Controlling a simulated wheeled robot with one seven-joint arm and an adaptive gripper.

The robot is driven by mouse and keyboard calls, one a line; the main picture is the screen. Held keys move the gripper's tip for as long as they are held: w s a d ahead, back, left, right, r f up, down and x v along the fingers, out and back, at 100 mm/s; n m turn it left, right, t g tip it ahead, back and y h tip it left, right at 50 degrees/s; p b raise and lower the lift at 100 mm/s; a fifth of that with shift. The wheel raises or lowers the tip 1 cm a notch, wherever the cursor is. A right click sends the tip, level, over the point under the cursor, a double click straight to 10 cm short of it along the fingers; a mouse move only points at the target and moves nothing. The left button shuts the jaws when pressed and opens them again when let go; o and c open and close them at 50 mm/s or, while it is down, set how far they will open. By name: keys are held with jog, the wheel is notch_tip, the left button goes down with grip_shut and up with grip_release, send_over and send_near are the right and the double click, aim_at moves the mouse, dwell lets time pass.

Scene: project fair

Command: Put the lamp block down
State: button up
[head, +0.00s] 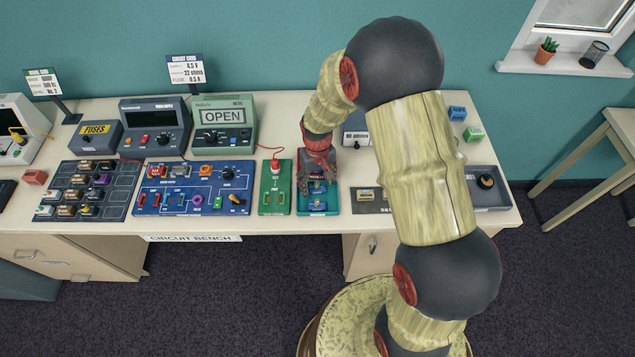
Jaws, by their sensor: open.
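My gripper (317,178) is open and points down over a teal board (319,209) on the bench, right of the green switch board. A small block with a reddish top shows between and under the fingers; it may be the lamp block, but the fingers cover most of it. I cannot tell whether it touches the fingers or how it sits on the board. Small blue parts show on the front of the teal board.
A blue circuit board (193,209), a parts tray (50,212) and a green meter reading OPEN (222,139) stand to the left. A green board (275,205) with a red-topped part is close beside. A grey tray (490,201) lies right. My arm hides part of the bench.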

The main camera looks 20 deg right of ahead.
notch_tip(320, 180, up, 13)
jog(key=p, duration=0.2)
notch_tip(320, 180, up, 16)
jog(key=f+t, duration=0.1)
jog(key=t, duration=0.2)
send_over(318, 182)
jog(key=s, duration=0.8)
jog(key=s+r+t, duration=0.1)
jog(key=s+r, duration=0.3)
jog(key=s, duration=0.3)
jog(key=s+r+m+t, duration=0.1)
jog(key=s+r, duration=0.3)
jog(key=s, duration=0.3)
jog(key=shift+r+t, duration=0.25)
jog(key=shift+t, duration=0.05)
jog(key=shift+a+b, duration=0.1)
jog(key=shift+b, duration=0.2)
notch_tip(318, 182, down, 9)
jog(key=b, duration=0.8)
jog(key=shift+r+b, duration=0.15)
jog(key=shift+b, duration=0.2)
jog(key=shift+r, duration=0.1)
jog(key=shift+c, duration=0.6)
